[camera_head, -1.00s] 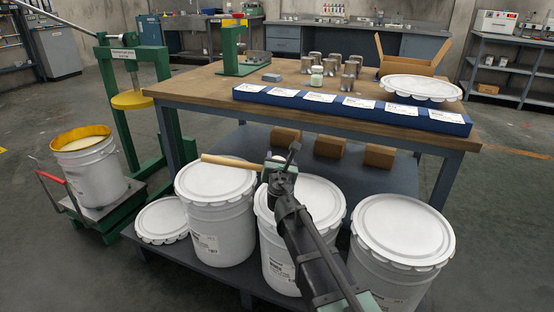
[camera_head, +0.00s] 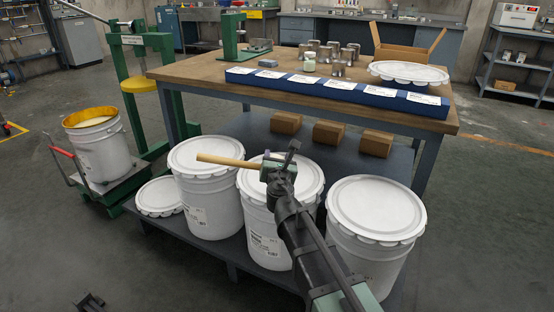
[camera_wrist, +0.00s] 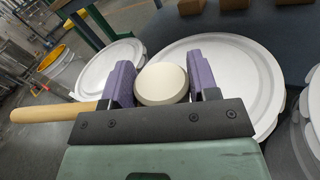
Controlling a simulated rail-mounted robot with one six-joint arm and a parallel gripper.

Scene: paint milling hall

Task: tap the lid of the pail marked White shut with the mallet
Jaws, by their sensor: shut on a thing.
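My gripper (camera_head: 277,168) is shut on the mallet and holds it over the back of the middle pail (camera_head: 257,215). The mallet's wooden handle (camera_head: 222,160) points left, over the left pail's lid (camera_head: 207,154). In the wrist view the cream round mallet head (camera_wrist: 162,84) sits between my purple fingers, with the handle (camera_wrist: 45,112) at left. Three white lidded pails stand in a row: the left pail (camera_head: 212,205), the middle one and the right pail (camera_head: 362,262). Their labels are too small to read, so I cannot tell which is marked White. My arm hides part of the middle lid.
The pails stand on a low dark shelf (camera_head: 235,255) before a wooden-topped table (camera_head: 205,70). A loose lid (camera_head: 160,196) lies at left. An open pail (camera_head: 100,150) stands on a trolley by a green press (camera_head: 120,70). Cardboard boxes (camera_head: 328,133) sit behind the pails.

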